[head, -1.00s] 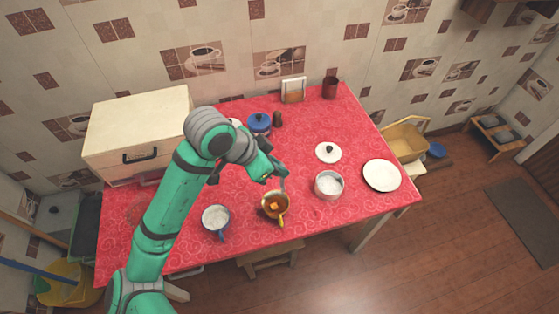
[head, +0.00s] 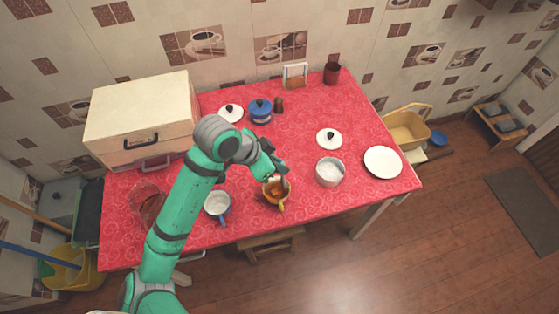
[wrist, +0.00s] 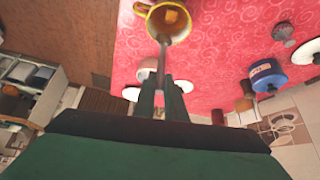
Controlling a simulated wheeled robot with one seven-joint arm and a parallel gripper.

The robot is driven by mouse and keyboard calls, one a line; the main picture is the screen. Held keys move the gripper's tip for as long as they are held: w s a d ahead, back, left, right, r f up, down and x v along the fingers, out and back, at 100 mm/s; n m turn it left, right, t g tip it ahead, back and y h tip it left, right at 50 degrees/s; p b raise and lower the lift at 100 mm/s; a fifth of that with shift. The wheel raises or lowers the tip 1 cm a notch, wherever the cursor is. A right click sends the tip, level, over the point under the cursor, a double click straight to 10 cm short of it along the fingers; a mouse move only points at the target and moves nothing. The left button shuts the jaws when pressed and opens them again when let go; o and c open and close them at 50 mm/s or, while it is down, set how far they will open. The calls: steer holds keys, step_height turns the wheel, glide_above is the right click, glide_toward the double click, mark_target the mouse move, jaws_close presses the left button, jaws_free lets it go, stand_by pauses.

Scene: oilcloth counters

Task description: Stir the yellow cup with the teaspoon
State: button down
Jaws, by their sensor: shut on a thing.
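The yellow cup (head: 283,197) stands upright near the front edge of the red table, with brown contents and an orange lump inside. My gripper (head: 277,171) is just behind and above it. In the wrist view my gripper (wrist: 160,97) is shut on the teaspoon (wrist: 162,56), whose grey shaft runs from the fingers to the yellow cup (wrist: 185,31). The spoon's far end overlaps the cup's opening; I cannot tell how deep it reaches. In the head view the spoon is mostly hidden.
A white-filled cup with a blue handle (head: 219,213) stands left of the yellow cup, and a pot (head: 329,181) right of it. A white plate (head: 383,162) lies at the right. Lids, a blue pot (head: 260,116) and a cream box (head: 140,122) are behind.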

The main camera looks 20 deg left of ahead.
steer(key=shift+f, duration=1.95)
steer(key=shift+a, duration=0.15)
